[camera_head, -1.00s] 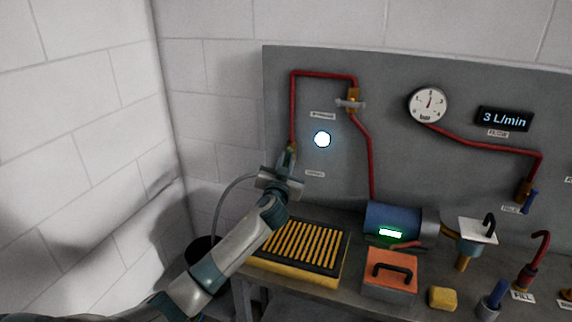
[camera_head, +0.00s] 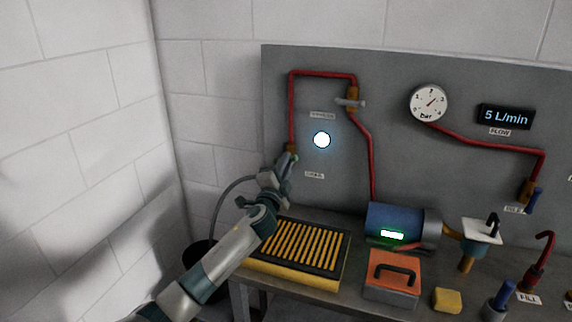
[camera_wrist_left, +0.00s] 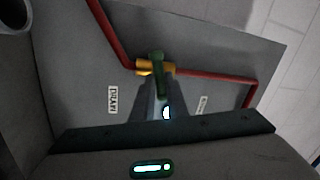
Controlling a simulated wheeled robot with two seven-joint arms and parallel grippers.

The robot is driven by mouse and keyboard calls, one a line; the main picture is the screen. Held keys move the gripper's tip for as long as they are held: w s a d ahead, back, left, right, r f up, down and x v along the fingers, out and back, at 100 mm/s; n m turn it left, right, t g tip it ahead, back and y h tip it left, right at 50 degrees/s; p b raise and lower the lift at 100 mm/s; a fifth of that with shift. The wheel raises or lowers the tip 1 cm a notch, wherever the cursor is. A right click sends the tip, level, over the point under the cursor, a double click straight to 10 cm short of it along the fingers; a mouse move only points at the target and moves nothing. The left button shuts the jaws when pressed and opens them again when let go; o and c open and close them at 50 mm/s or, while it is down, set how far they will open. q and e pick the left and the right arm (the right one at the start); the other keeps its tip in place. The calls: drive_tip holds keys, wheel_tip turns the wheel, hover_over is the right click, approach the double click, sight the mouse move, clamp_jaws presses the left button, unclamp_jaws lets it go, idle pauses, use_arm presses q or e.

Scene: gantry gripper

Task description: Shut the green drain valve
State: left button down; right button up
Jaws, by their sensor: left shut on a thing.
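The green drain valve handle (camera_wrist_left: 157,62) sits on a brass valve body (camera_wrist_left: 143,68) in the red pipe on the grey panel. In the left wrist view the handle lies roughly crosswise to the pipe, beside the DRAIN label (camera_wrist_left: 112,100). My left gripper (camera_head: 285,162) is at this valve, low on the panel's left side, with its fingers shut on the handle. The brass body (camera_head: 291,148) shows just above it, and the gripper hides part of the handle. My right gripper is not in view.
A second brass valve (camera_head: 352,99) is higher on the pipe. The round gauge (camera_head: 429,103) and the flow display (camera_head: 505,117), reading 5 L/min, are to the right. The bench below holds a yellow slatted tray (camera_head: 290,273), a blue motor (camera_head: 392,222) and an orange-topped box (camera_head: 391,290).

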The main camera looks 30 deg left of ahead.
use_arm(q)
drive_tip(key=m+h, duration=0.1)
drive_tip(key=m, duration=0.3)
drive_tip(key=shift+f+m, duration=0.1)
drive_tip(key=shift+m, duration=0.3)
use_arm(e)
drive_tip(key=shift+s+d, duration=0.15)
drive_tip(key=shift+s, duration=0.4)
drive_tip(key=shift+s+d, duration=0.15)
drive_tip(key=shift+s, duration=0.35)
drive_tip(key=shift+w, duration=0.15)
use_arm(q)
drive_tip(key=c, duration=1.8)
unclamp_jaws()
drive_tip(key=shift+o, duration=0.2)
drive_tip(key=shift+s, duration=0.1)
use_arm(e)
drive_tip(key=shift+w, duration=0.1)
